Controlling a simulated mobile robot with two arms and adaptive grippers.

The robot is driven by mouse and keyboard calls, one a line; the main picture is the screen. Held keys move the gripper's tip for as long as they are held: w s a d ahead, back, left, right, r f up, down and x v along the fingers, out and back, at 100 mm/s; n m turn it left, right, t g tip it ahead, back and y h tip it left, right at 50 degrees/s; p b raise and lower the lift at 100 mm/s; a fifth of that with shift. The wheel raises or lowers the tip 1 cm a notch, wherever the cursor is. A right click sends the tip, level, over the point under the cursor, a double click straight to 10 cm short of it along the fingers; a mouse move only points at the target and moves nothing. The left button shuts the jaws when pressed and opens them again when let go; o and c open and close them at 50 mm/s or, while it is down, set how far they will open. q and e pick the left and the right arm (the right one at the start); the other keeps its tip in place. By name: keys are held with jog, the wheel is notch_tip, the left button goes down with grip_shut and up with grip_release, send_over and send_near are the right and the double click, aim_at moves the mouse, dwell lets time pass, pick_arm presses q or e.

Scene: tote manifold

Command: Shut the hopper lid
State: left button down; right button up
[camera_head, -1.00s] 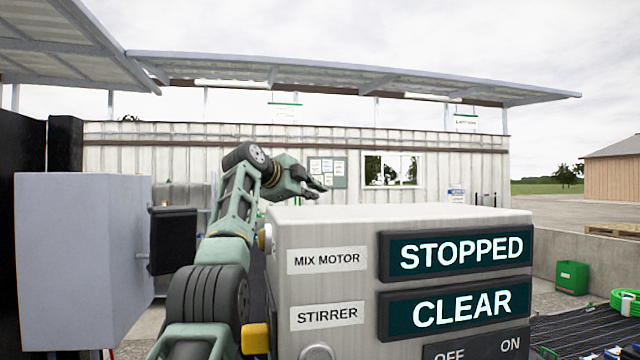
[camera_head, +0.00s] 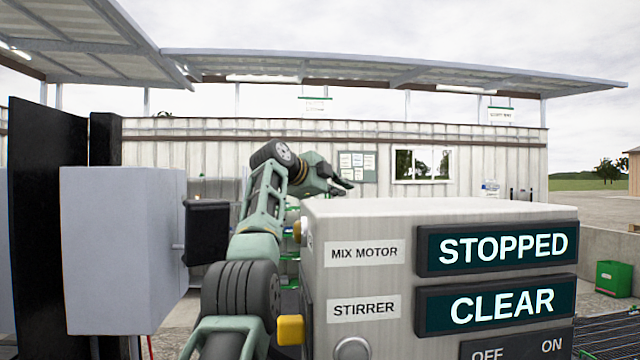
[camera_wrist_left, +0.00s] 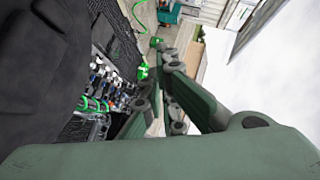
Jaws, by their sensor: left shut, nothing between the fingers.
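I cannot make out a hopper lid in either view. A metal control box (camera_head: 325,300) fills the lower right of the head view, its panels reading MIX MOTOR STOPPED and STIRRER CLEAR. My left arm rises along the box's left side. My left gripper (camera_head: 343,181) appears just above the far edge of the box top, shut and empty; whether it touches anything is not clear. Its dark green fingers also show in the left wrist view (camera_wrist_left: 166,62), with nothing between them. My right gripper is not in view.
A grey box (camera_head: 120,245) with a black block (camera_head: 206,232) stands at the left beside a tall black panel (camera_head: 48,210). A white corrugated wall (camera_head: 220,150) closes the back. A green bin (camera_head: 613,279) stands at the right. Small coloured parts (camera_wrist_left: 115,92) show in the wrist view.

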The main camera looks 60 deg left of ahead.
pick_arm(q)
jog(key=v, duration=1.1)
jog(key=shift+f, duration=0.15)
